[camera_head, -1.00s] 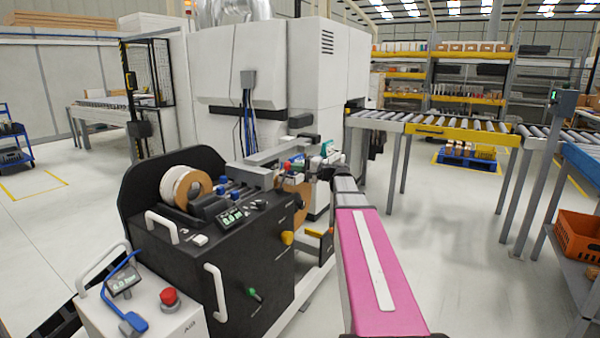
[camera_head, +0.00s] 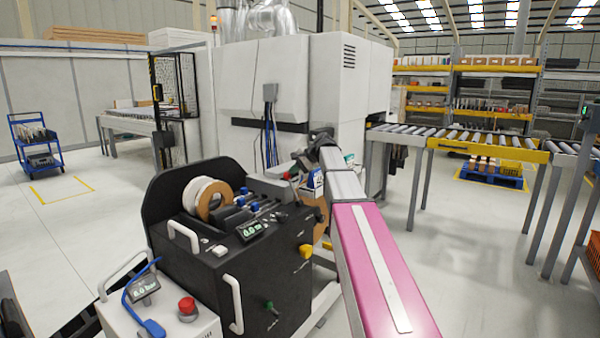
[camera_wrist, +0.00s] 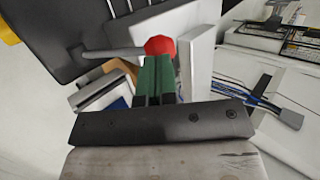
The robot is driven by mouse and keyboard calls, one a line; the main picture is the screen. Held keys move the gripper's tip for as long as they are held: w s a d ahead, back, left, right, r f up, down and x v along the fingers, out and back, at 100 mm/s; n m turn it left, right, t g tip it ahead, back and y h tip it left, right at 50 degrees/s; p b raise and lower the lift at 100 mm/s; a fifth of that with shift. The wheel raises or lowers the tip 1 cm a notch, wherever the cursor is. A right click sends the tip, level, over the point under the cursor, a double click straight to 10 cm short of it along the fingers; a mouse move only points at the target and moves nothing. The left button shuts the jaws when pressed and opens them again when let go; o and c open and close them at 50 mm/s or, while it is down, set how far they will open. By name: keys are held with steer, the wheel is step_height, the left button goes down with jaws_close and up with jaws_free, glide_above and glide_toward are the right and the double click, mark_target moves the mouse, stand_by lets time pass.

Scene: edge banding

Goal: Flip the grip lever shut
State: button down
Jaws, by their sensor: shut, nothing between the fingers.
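The grip lever shows in the wrist view as a grey rod with a red ball knob (camera_wrist: 160,45) at its end. The rod runs left from the knob. My gripper (camera_wrist: 157,64) has green fingers, shut with nothing between them. Its fingertips appear right at the near side of the knob; whether they touch it I cannot tell. In the head view my arm's end is over the far right part of the black edge banding machine (camera_head: 245,265). My arm hides the fingers and most of the lever area there.
A tape roll (camera_head: 207,198) sits on the machine's top. A red emergency button (camera_head: 187,308) is on the white box at front left. A large white cabinet (camera_head: 345,85) stands behind. A roller conveyor (camera_head: 470,146) is at right, with open floor before it.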

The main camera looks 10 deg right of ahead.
steer(key=shift+w+a+f, duration=0.2)
steer(key=shift+w+a, duration=0.2)
steer(key=shift+a, duration=0.05)
steer(key=shift+w+a, duration=0.1)
stand_by(0.4)
steer(key=r+v, duration=0.1)
steer(key=v, duration=1.3)
steer(key=shift+w+a, duration=0.2)
